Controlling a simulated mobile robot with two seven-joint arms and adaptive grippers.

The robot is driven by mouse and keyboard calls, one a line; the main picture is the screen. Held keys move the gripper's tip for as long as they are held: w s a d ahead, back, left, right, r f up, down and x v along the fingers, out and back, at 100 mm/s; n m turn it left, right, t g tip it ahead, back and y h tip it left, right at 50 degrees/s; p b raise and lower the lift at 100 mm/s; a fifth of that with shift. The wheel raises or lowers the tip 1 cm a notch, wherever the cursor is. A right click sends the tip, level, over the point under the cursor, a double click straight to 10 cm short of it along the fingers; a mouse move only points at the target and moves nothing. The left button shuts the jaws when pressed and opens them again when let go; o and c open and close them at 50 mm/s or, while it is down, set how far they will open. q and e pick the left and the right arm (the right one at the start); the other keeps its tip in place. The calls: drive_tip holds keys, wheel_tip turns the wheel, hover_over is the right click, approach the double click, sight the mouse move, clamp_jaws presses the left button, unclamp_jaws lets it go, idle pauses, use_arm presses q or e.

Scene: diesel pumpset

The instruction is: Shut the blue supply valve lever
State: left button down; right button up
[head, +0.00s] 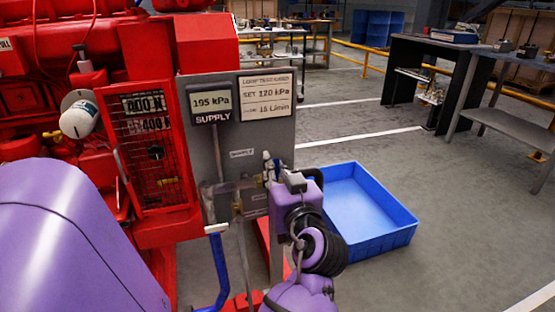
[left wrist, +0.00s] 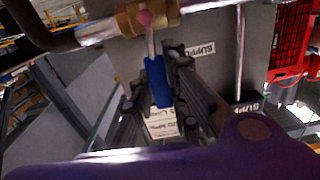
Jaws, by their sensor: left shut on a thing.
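In the left wrist view the blue supply valve lever (left wrist: 158,82) sits between the two dark fingers of my left gripper (left wrist: 162,90), which is shut on it. The lever's thin stem meets a brass valve body (left wrist: 146,19) with a pinkish-red cap. The lever lies across the grey pipe (left wrist: 97,32), roughly square to it. In the head view my left gripper (head: 272,172) is at the right edge of the grey panel (head: 262,138), and its housing and the wrist hide most of the valve and lever. My right gripper is not in view.
A supply display (head: 211,101) reads 195 kPa; a sign (head: 266,97) beside it reads SET 120 kPa. Red machinery (head: 172,218) stands left of the panel. A blue curved tube (head: 221,272) hangs below. An empty blue crate (head: 366,208) lies on the floor at right, with open floor beyond.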

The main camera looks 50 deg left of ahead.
use_arm(q)
drive_tip(key=shift+f, duration=0.1)
drive_tip(key=c, duration=1.7)
unclamp_jaws()
drive_tip(key=v, duration=0.7)
drive_tip(key=shift+s+d, duration=0.1)
drive_tip(key=shift+d, duration=0.2)
